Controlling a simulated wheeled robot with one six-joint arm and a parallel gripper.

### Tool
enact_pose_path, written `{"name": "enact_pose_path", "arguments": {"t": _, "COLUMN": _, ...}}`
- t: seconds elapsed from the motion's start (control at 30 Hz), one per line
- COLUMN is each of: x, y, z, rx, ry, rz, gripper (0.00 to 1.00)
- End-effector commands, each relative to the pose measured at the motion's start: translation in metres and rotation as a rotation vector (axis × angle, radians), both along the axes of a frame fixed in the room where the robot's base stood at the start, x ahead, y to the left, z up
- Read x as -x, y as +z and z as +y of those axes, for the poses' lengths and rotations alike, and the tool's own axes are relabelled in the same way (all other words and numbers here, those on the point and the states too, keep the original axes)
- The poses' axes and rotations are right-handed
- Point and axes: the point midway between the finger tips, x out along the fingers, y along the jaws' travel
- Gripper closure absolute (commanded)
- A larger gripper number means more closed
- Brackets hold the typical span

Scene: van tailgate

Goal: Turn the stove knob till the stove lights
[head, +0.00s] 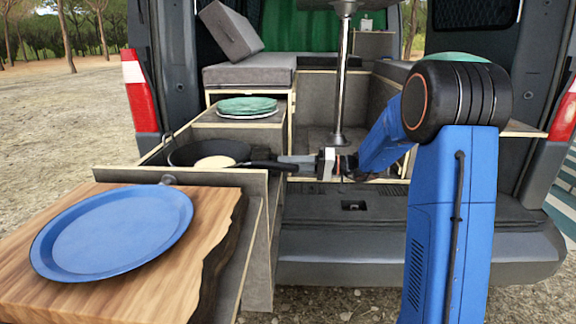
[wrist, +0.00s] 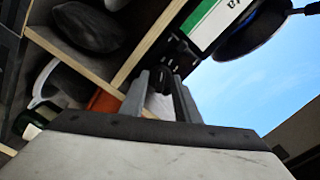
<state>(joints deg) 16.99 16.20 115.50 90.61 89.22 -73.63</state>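A black frying pan (head: 205,153) with a pale round food (head: 214,162) in it sits over the drawer-top kitchen unit; the stove beneath it is hidden in the head view. My gripper (head: 287,162) is at the unit's right side, close to the pan's handle. In the wrist view its two fingers (wrist: 160,90) are apart, with a dark rounded thing between their tips that looks like the stove knob (wrist: 160,78). Whether the fingers touch it I cannot tell. A green and white label (wrist: 215,20) is beside it. No flame shows.
A blue plate (head: 112,232) lies on a wooden board (head: 200,235) at the front left. Green plates (head: 247,105) are stacked behind the pan. A metal table post (head: 341,80) stands in the van. The wrist view shows wooden compartments (wrist: 75,55) with items in them.

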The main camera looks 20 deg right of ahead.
Motion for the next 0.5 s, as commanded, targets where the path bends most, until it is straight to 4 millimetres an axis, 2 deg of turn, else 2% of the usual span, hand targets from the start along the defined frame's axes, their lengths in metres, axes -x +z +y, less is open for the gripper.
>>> {"name": "enact_pose_path", "arguments": {"t": 0.17, "x": 0.0, "y": 0.0, "z": -0.002, "rx": 0.0, "ry": -0.001, "rz": -0.001, "gripper": 0.71}}
{"name": "enact_pose_path", "arguments": {"t": 0.27, "x": 0.003, "y": 0.0, "z": -0.011, "rx": 0.0, "ry": -0.002, "rz": -0.001, "gripper": 0.71}}
{"name": "enact_pose_path", "arguments": {"t": 0.5, "x": 0.015, "y": 0.001, "z": -0.051, "rx": -0.001, "ry": -0.004, "rz": -0.001, "gripper": 0.71}}
